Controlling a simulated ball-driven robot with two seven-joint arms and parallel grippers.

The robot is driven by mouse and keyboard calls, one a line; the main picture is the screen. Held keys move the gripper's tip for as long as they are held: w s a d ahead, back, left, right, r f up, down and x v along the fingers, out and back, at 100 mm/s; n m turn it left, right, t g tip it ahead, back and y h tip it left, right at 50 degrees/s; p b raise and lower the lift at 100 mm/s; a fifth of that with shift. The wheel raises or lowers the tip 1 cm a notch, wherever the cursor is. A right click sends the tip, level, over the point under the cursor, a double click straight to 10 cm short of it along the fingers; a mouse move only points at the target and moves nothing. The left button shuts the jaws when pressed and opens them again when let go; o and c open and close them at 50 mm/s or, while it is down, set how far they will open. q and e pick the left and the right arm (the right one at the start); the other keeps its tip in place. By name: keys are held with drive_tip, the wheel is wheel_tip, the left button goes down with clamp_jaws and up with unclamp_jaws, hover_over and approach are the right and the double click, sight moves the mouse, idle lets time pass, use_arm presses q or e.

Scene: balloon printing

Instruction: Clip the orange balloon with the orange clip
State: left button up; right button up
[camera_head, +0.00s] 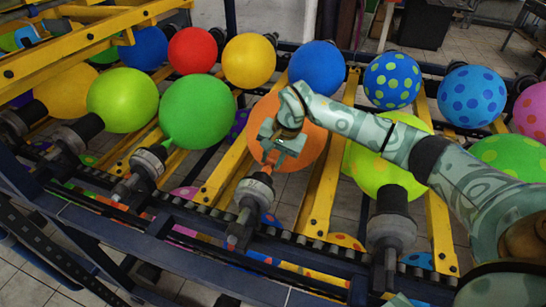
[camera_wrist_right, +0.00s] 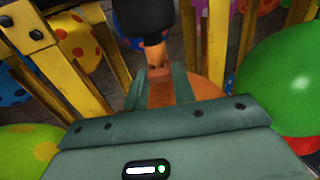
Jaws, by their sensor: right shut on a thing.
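The orange balloon (camera_head: 313,146) sits at the middle nozzle (camera_head: 252,196), partly hidden behind my right arm and gripper. My right gripper (camera_head: 272,153) is at the balloon's neck, just above the nozzle tip. In the right wrist view its fingers (camera_wrist_right: 160,90) are shut on an orange piece, which looks like the orange clip (camera_wrist_right: 160,94). The clip and the balloon's neck are hard to tell apart there. Part of the orange balloon (camera_wrist_right: 205,89) shows behind the right finger. My left gripper is not in view.
A green balloon (camera_head: 196,112) stands on the nozzle to the left, and a yellow-green balloon (camera_head: 376,177) to the right. Yellow rails (camera_head: 225,172) run between the nozzles. More balloons, including a blue one (camera_head: 317,68), fill the back row, leaving little free room.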

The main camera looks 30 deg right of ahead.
drive_tip(key=shift+a+f, duration=0.1)
drive_tip(key=shift+f, duration=0.3)
idle(0.6)
drive_tip(key=o, duration=0.9)
drive_tip(key=shift+r, duration=0.1)
drive_tip(key=p+v, duration=0.7)
drive_tip(key=v, duration=0.2)
drive_tip(key=shift+w, duration=0.1)
